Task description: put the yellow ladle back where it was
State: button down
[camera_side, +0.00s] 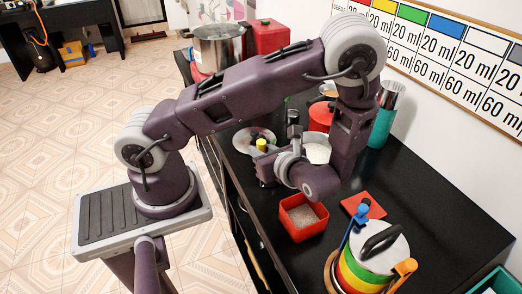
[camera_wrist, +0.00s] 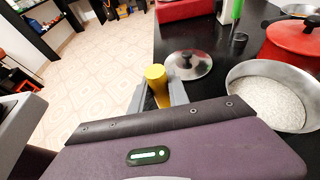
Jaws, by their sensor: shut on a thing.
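The yellow ladle (camera_wrist: 156,76) shows in the wrist view as a short yellow cylindrical piece between the grey fingers of my gripper (camera_wrist: 157,94). My gripper is shut on it. In the side view the ladle shows as a small yellow spot (camera_side: 261,144) beside my gripper (camera_side: 262,158), over the left part of the black counter. The rest of the ladle, including its bowl, is hidden, so I cannot tell whether it touches anything.
A metal pan of white grains (camera_wrist: 268,92) is right of my gripper. A glass lid (camera_wrist: 188,66) lies beyond it, and a red pot (camera_wrist: 292,42) stands behind the pan. A red square container (camera_side: 303,217) and colourful stacked pot (camera_side: 369,262) stand on the near counter (camera_side: 440,212).

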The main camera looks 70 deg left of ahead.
jog(key=shift+f, duration=0.15)
jog(key=c, duration=1.3)
grip_release()
jog(key=shift+o, duration=0.2)
jog(key=shift+w+d+r, duration=0.1)
jog(key=shift+d+r, duration=0.2)
jog(key=s+v, duration=0.1)
jog(key=v, duration=1)
jog(key=s+d+r+n+t+h, duration=0.1)
jog(key=s+r+n+t+h, duration=0.2)
jog(key=r+n+h, duration=0.3)
jog(key=s+d+r+n+t+h, duration=0.1)
jog(key=s+r+n+t+h, duration=0.2)
jog(key=s+r+n+h, duration=0.3)
notch_tip(320, 180, up, 5)
jog(key=n+h, duration=0.1)
jog(key=n, duration=0.4)
jog(key=shift+s+t, duration=0.25)
jog(key=shift+t, duration=0.05)
